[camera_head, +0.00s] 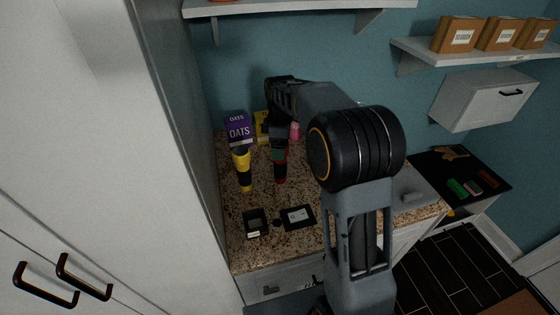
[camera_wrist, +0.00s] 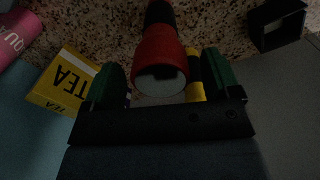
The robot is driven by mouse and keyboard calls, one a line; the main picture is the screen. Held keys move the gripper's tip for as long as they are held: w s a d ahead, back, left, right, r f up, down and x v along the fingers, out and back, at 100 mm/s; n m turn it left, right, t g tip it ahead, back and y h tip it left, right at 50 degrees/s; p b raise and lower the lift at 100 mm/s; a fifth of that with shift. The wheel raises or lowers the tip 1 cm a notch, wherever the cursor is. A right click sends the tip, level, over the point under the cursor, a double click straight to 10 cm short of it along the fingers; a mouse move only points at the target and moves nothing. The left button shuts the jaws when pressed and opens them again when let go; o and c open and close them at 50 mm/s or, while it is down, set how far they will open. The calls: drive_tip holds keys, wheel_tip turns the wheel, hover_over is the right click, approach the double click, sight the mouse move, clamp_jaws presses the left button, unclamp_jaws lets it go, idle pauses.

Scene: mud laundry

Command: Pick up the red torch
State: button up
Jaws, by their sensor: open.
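The red torch (camera_wrist: 160,55) has a red head and a black body. In the wrist view its round lens end faces me and lies between the two green fingers of my gripper (camera_wrist: 165,82). The fingers are open, with a gap on either side of the torch head; I cannot tell how deep it sits between them. In the head view the red torch (camera_head: 281,178) stands on the speckled counter (camera_head: 285,200), directly below my gripper (camera_head: 279,146), which hides its upper part.
A yellow-and-black torch (camera_head: 242,170) stands close to the left and shows beside a finger in the wrist view (camera_wrist: 195,75). Behind are an oats box (camera_head: 238,128), a yellow tea box (camera_wrist: 60,84) and a pink item (camera_head: 295,131). Black trays (camera_head: 256,223) lie in front.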

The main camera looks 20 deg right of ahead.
drive_tip(key=shift+f, duration=0.95)
drive_tip(key=shift+c, duration=0.5)
drive_tip(key=c, duration=1.3)
drive_tip(key=shift+r, duration=0.15)
